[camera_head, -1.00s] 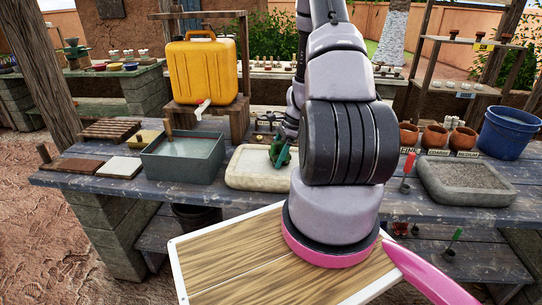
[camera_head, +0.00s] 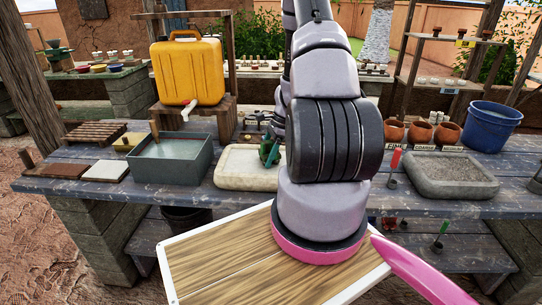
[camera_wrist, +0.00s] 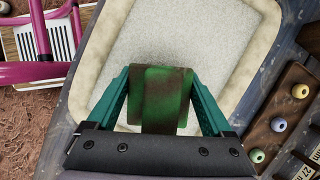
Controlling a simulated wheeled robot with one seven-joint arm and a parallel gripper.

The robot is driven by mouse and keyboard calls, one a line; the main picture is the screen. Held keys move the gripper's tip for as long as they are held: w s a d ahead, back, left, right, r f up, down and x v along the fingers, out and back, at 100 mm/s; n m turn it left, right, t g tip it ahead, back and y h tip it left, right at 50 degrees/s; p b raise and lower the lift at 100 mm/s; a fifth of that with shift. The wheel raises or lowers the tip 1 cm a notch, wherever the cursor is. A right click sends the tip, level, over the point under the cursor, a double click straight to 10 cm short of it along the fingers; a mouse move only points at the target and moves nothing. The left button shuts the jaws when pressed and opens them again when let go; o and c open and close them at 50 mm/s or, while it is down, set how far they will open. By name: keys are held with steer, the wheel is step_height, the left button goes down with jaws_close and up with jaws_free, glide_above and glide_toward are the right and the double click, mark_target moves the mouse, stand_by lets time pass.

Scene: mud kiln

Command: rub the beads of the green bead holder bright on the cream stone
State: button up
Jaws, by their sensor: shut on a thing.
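My gripper (camera_wrist: 158,82) has teal fingers and is shut on the green bead holder (camera_wrist: 162,105), a block smeared with brown. In the wrist view the holder is over the near part of the cream stone (camera_wrist: 262,40), which has a pale grey, grainy flat top inside a cream rim. The beads are not visible, and I cannot tell whether the holder touches the stone. In the head view the cream stone (camera_head: 235,182) lies on the bench, with my gripper (camera_head: 269,153) over its right part, half hidden by my arm.
A grey water basin (camera_head: 170,172) stands left of the stone. A grey stone trough (camera_head: 450,185) is at the right, with clay pots (camera_head: 421,132) and a blue bucket (camera_head: 490,125) behind. A brown rack with coloured balls (camera_wrist: 283,122) lies close to the stone's right in the wrist view.

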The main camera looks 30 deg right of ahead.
mark_target(232, 162)
steer(key=shift+w+a, duration=1.05)
steer(key=shift+a, duration=0.5)
steer(key=shift+w+a, duration=1)
steer(key=shift+a, duration=0.6)
steer(key=shift+w+a, duration=1.05)
steer(key=shift+a, duration=0.5)
steer(key=shift+r, duration=0.1)
steer(key=shift+r, duration=1.45)
